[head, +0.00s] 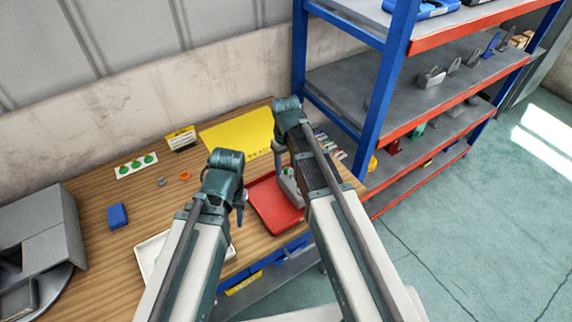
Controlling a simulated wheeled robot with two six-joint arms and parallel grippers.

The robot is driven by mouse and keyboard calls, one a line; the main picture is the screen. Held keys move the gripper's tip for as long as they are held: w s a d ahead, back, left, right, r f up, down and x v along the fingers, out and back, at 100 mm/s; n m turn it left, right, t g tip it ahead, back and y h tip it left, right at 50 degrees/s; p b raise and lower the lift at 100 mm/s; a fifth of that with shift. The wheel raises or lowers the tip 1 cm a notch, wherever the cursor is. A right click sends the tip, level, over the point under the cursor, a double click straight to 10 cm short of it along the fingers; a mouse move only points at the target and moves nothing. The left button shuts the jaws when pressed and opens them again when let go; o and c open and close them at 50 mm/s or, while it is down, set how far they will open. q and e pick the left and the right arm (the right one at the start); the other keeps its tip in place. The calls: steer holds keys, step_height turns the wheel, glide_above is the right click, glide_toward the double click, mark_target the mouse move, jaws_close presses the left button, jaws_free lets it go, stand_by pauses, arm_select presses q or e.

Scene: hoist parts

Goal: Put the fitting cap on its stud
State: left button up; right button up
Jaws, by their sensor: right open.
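A small orange ring-like part (185,176) and a small grey part (161,182) lie on the wooden table (90,210). I cannot tell whether either is the cap. A grey block with a green spot (291,187) stands in the red tray (262,202), partly behind my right arm; no stud can be made out on it. My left gripper (240,208) hangs at the tray's left edge, mostly hidden by its arm; its jaws cannot be read. My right gripper (280,152) is open above the back of the tray, near the yellow sheet.
A yellow sheet (235,133), a card with green dots (137,166) and a blue block (118,215) are on the table. A white tray (152,250) sits at the front. A grey machine (45,235) stands left, a blue-and-red shelf (385,95) right.

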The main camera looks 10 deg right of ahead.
steer(key=shift+r, duration=0.1)
step_height(320, 180, up, 14)
steer(key=p, duration=1.4)
steer(key=s+a+f+b, duration=0.3)
steer(key=s+f+b, duration=0.2)
steer(key=s, duration=0.3)
steer(key=s+a+f+h+b, duration=0.1)
steer(key=s+a+f+b, duration=0.2)
steer(key=s+f+b, duration=0.2)
steer(key=s, duration=0.3)
steer(key=shift+m, duration=0.3)
steer(key=shift+w+f, duration=0.1)
